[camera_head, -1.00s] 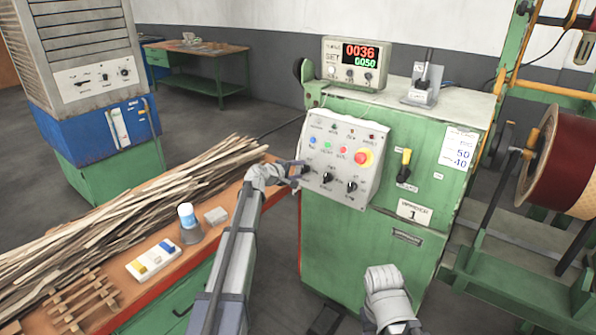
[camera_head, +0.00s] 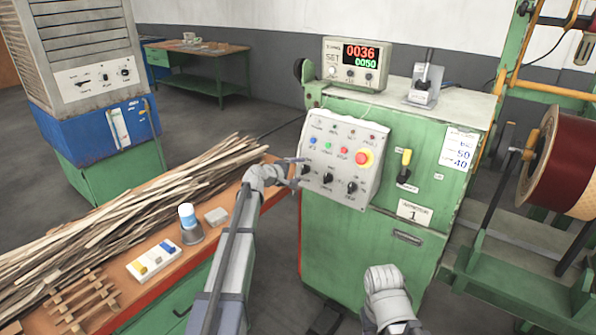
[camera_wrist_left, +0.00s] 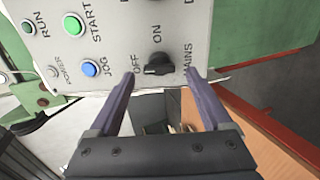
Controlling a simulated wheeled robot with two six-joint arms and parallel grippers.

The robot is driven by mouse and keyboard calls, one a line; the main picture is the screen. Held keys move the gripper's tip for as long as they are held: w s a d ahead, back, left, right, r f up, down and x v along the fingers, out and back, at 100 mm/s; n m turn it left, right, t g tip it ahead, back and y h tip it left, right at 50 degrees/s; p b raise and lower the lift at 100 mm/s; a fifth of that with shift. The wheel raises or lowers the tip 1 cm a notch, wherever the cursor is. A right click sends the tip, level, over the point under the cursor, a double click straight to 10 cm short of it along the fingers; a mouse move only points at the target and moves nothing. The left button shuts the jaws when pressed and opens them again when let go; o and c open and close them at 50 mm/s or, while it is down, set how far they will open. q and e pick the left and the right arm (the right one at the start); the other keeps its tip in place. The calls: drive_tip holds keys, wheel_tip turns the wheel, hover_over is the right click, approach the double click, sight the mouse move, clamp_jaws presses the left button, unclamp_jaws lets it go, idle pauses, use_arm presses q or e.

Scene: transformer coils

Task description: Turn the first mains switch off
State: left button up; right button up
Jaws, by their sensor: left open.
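The pale control panel (camera_head: 343,160) on the green machine carries a row of black rotary switches along its lower part. The leftmost one, the mains switch (camera_head: 306,170), is by my left gripper (camera_head: 302,171). In the left wrist view this black knob (camera_wrist_left: 158,65) has OFF, ON and MAINS lettering around it. My left gripper (camera_wrist_left: 162,73) is open, with one fingertip on each side of the knob. Whether the fingers touch it I cannot tell. A grey part of my right arm shows at the lower middle; its fingers are not visible.
An orange-topped bench (camera_head: 125,270) with a heap of wooden strips (camera_head: 130,205) lies at the left. A red emergency button (camera_head: 364,158) and coloured buttons sit above the switches. A yellow-handled lever (camera_head: 405,164) is to the right. A large coil (camera_head: 560,165) stands at the far right.

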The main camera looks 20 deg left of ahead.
use_arm(q)
drive_tip(key=p+v, duration=0.2)
drive_tip(key=v, duration=0.5)
drive_tip(key=shift+s, duration=0.1)
drive_tip(key=s+d+f+m+g+p, duration=0.1)
drive_tip(key=s+d+f+m+g, duration=0.3)
drive_tip(key=s+d, duration=0.5)
drive_tip(key=s+d+f+m+g+p, duration=0.1)
drive_tip(key=s+d+f+m+g, duration=0.35)
drive_tip(key=d, duration=0.75)
drive_tip(key=s+d+m+g+y+p, duration=0.1)
drive_tip(key=s+m+g+y, duration=0.1)
drive_tip(key=s, duration=1.1)
drive_tip(key=s+d+f+m+g+y+p, duration=0.1)
drive_tip(key=s+m+y, duration=0.3)
drive_tip(key=s, duration=1)
drive_tip(key=m+g, duration=0.1)
drive_tip(key=m, duration=0.2)
drive_tip(key=shift+d+f+g, duration=0.2)
drive_tip(key=shift+d+g, duration=0.15)
drive_tip(key=shift+d, duration=0.05)
drive_tip(key=shift+c, duration=0.2)
